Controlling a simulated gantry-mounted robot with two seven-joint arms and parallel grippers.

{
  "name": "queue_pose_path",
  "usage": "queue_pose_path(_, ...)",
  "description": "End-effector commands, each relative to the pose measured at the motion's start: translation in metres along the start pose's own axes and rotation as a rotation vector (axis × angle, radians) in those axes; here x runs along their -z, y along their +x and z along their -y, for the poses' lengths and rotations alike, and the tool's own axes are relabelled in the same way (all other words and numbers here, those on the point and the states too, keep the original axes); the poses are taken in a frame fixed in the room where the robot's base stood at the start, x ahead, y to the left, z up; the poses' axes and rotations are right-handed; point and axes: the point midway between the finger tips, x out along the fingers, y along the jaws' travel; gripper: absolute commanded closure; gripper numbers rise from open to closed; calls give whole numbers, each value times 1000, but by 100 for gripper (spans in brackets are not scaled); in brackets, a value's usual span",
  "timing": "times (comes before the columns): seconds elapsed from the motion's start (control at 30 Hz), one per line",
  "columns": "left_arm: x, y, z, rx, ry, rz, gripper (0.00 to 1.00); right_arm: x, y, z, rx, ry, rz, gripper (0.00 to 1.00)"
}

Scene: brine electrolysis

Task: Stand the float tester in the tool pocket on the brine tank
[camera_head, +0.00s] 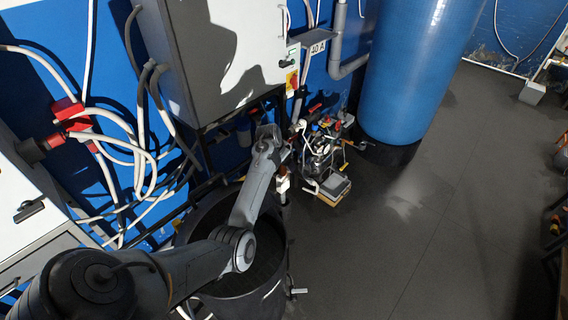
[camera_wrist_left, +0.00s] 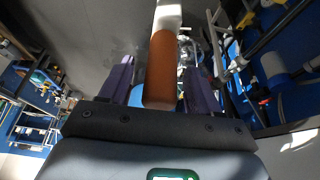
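In the left wrist view an orange-brown cylinder with a white upper end (camera_wrist_left: 161,70), which looks like the float tester's grip, stands between the fingers of my left gripper (camera_wrist_left: 158,78). Gaps show on both sides of it, so the fingers are open around it, not visibly touching. In the head view my left gripper (camera_head: 277,147) is beyond the tub, mostly hidden by its own wrist; a small white piece (camera_head: 282,182) shows below it. A round black open tub (camera_head: 272,297), perhaps the brine tank, lies under my arm. I cannot make out the tool pocket. My right gripper is not in view.
A cluttered apparatus (camera_head: 325,150) with hoses stands just right of the gripper. A grey wall cabinet (camera_head: 215,50) overhangs from behind. A tall blue cylinder (camera_head: 412,70) stands at the back. Loose cables (camera_head: 130,150) hang at left.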

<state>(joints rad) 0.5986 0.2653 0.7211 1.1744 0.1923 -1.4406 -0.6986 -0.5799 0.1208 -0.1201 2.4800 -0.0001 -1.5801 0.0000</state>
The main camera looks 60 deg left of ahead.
Motion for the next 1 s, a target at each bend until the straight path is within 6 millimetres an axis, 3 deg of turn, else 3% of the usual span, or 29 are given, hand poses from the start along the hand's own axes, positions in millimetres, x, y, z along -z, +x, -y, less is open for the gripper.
queue_pose_path(0.3, -1, 0, 0, 0, 0, 1, 35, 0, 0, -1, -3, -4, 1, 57)
queue_pose_path(0.47, 0, -10, 1, 1, 0, 0, 35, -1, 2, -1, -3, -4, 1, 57)
queue_pose_path(1.0, 0, -93, 1, 2, 0, -1, 35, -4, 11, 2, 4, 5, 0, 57)
